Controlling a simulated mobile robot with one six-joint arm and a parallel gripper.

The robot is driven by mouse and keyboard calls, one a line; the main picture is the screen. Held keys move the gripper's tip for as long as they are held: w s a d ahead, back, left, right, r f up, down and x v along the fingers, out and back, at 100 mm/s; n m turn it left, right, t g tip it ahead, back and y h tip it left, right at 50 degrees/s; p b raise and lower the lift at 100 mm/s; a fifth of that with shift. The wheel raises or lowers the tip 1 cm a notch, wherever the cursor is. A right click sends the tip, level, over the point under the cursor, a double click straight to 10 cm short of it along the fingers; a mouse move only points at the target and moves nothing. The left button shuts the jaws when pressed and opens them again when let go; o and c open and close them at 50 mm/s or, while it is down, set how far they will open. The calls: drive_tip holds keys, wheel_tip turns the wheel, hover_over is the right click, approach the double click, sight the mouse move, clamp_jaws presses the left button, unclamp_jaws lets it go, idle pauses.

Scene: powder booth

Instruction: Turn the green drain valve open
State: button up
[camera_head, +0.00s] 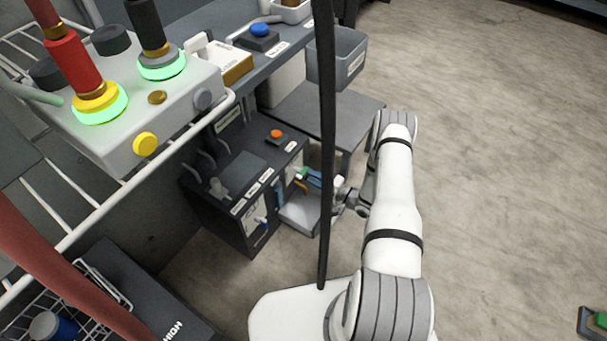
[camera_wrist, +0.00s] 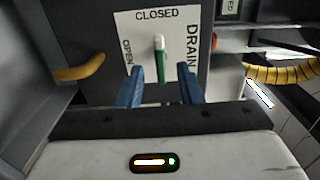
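The green drain valve handle (camera_wrist: 161,66) has a white tip and stands in front of a white label plate (camera_wrist: 185,22) in the wrist view. The plate reads CLOSED at the top, OPEN at the left and DRAIN at the right. The handle lies in line with CLOSED. My gripper (camera_wrist: 160,90) is open, with one blue finger on each side of the handle. Gaps show between handle and fingers. In the head view my gripper (camera_head: 314,180) is at the dark cabinet's front, and a bit of the green handle (camera_head: 301,173) shows. A dark pole hides part of my wrist.
The dark cabinet (camera_head: 235,212) carries an orange button (camera_head: 276,134). A pale tray (camera_head: 300,217) lies below my gripper. Yellow pieces flank the label plate, one at the left (camera_wrist: 80,69) and a ribbed hose (camera_wrist: 285,73) at the right. Open floor (camera_head: 500,170) lies right of my arm.

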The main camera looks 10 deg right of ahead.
sight(305, 174)
drive_tip(key=shift+b+x, duration=0.3)
drive_tip(key=shift+x, duration=1.4)
drive_tip(key=shift+s, duration=0.1)
drive_tip(key=shift+c, duration=0.2)
